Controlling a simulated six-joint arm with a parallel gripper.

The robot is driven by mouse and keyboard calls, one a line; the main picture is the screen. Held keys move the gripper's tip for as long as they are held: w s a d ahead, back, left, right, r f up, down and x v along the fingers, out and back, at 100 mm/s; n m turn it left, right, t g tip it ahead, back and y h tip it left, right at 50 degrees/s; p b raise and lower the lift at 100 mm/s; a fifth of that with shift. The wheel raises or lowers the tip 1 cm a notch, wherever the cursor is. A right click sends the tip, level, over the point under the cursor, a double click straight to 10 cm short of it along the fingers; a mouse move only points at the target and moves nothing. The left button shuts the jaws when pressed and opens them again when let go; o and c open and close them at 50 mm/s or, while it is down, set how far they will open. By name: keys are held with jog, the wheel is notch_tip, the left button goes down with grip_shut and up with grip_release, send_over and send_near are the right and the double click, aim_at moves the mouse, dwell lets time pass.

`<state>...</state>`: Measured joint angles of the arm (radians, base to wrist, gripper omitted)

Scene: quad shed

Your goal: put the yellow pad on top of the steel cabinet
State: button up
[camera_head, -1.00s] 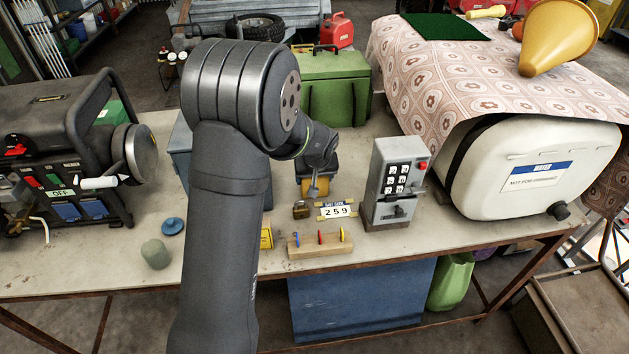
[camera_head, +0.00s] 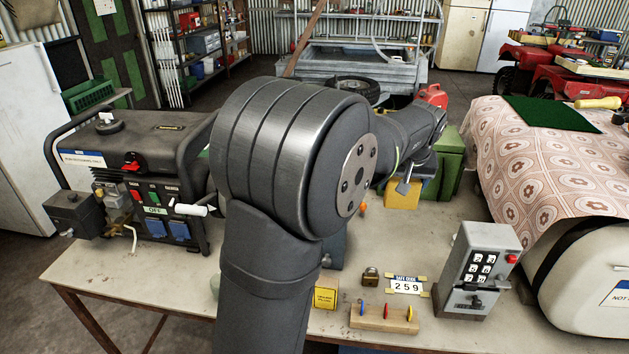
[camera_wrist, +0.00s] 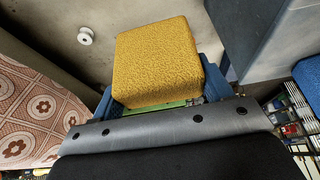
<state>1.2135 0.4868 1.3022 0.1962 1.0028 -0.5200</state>
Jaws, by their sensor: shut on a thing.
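The yellow pad (camera_head: 403,194) is a textured block held by my gripper (camera_head: 408,184), above the back of the bench and in front of the green box. In the wrist view the pad (camera_wrist: 158,62) sits between the two blue fingers, which are shut on its sides. No plain steel cabinet shows clearly. A blue-grey box (camera_head: 334,250) stands on the bench, mostly hidden behind my arm; a grey-blue box face (camera_wrist: 262,35) at the wrist view's upper right may be the same one.
A generator (camera_head: 140,190) fills the left. A green box (camera_head: 447,165) is behind the pad; a cloth-covered tank lies right.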

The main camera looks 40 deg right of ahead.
notch_tip(320, 180, up, 20)
jog(key=w+a, duration=0.5)
jog(key=a, duration=0.9)
jog(key=shift+w+a+f, duration=0.5)
jog(key=shift+w+f, duration=1.4)
jog(key=shift+f, duration=0.8)
jog(key=shift+w+a+f, duration=0.5)
jog(key=shift+w+f, duration=1.35)
jog(key=shift+f, duration=0.85)
jog(key=shift+w+a+f, duration=0.5)
jog(key=shift+w+f, duration=1.4)
jog(key=shift+f, duration=0.8)
jog(key=shift+f, duration=0.1)
jog(key=o, duration=0.9)
jog(key=shift+o, duration=0.2)
